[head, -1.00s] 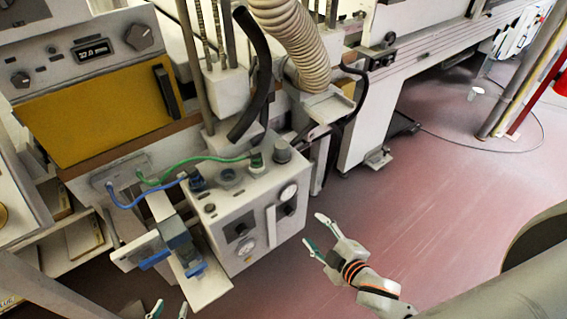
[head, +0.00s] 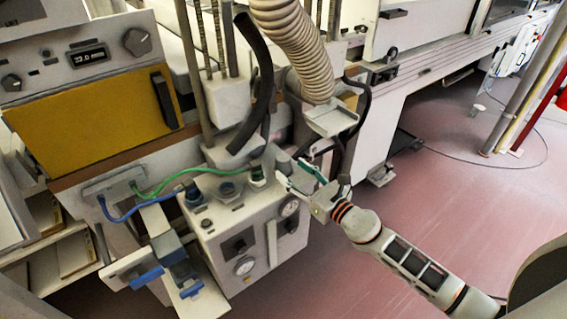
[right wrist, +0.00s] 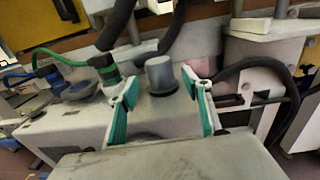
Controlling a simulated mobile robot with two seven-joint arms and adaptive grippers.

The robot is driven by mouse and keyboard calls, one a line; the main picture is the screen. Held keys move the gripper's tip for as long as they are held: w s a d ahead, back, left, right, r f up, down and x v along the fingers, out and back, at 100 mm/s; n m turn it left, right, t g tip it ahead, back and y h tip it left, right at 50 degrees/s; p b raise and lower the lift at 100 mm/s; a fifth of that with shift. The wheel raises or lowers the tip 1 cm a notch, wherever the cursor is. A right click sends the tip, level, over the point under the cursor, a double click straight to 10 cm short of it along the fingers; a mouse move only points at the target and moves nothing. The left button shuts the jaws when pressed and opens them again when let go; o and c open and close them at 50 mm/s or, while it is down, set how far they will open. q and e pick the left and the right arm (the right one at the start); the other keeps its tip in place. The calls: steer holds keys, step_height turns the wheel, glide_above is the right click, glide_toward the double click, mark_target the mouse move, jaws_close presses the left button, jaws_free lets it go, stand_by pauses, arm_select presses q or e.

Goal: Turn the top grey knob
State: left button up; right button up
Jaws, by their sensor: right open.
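The top grey knob (right wrist: 161,74) is a short grey cylinder standing on top of the white control box (head: 240,222). In the right wrist view it shows just beyond and between the two fingertips of my right gripper (right wrist: 159,88). In the head view my right gripper (head: 296,176) is open at the box's top right corner and largely covers the knob. The fingers have green inner pads and hold nothing. I cannot tell whether they touch the knob. My left gripper is not in view.
Green (head: 180,179) and blue (head: 135,216) cables plug into the box top beside the knob. A black hose (head: 258,90) and a ribbed duct (head: 290,45) hang above. Open red floor (head: 430,220) lies to the right.

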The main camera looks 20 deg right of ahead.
mark_target(288, 167)
steer(key=x, duration=0.5)
steer(key=shift+w, duration=0.1)
steer(key=c, duration=1.1)
